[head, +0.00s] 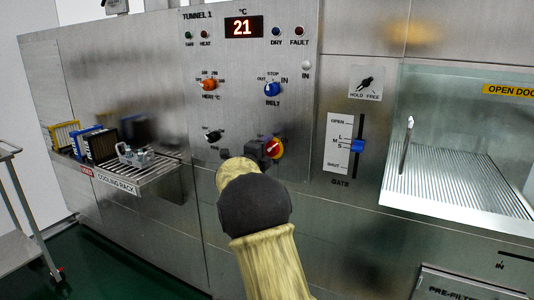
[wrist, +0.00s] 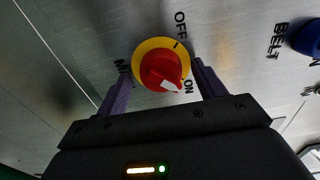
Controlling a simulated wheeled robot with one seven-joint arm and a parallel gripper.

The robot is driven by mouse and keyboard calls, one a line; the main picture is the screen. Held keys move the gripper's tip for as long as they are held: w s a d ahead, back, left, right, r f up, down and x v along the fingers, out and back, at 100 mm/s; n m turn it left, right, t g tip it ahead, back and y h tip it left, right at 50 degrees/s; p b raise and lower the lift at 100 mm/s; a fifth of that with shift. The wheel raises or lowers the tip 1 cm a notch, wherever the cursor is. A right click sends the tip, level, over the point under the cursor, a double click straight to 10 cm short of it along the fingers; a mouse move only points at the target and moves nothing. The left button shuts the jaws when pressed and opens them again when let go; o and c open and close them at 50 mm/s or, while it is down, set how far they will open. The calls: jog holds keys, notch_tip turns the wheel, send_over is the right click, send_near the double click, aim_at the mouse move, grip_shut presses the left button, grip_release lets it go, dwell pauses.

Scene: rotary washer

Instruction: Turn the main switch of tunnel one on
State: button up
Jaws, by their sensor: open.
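The main switch is a red rotary knob on a round yellow plate (wrist: 162,66), with OFF and ON printed beside it. It also shows on the tunnel one panel in the head view (head: 274,147), partly hidden by my gripper. A white mark on the knob points to the lower right in the wrist view, close to the ON print; the exact setting is hard to tell. My gripper (wrist: 161,70) is open, one purple finger on each side of the knob. I cannot tell whether the fingers touch it. My gripper (head: 257,153) is at the panel in the head view.
The blue belt knob (head: 272,90), orange heat knob (head: 209,85) and a black knob (head: 214,136) are near on the panel. The display (head: 243,27) reads 21. A blue gate slider (head: 358,146) is to the right, the cooling rack (head: 150,170) to the left.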

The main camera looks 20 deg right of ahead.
jog(key=v, duration=1.7)
jog(key=shift+s, duration=0.2)
jog(key=shift+a, duration=0.15)
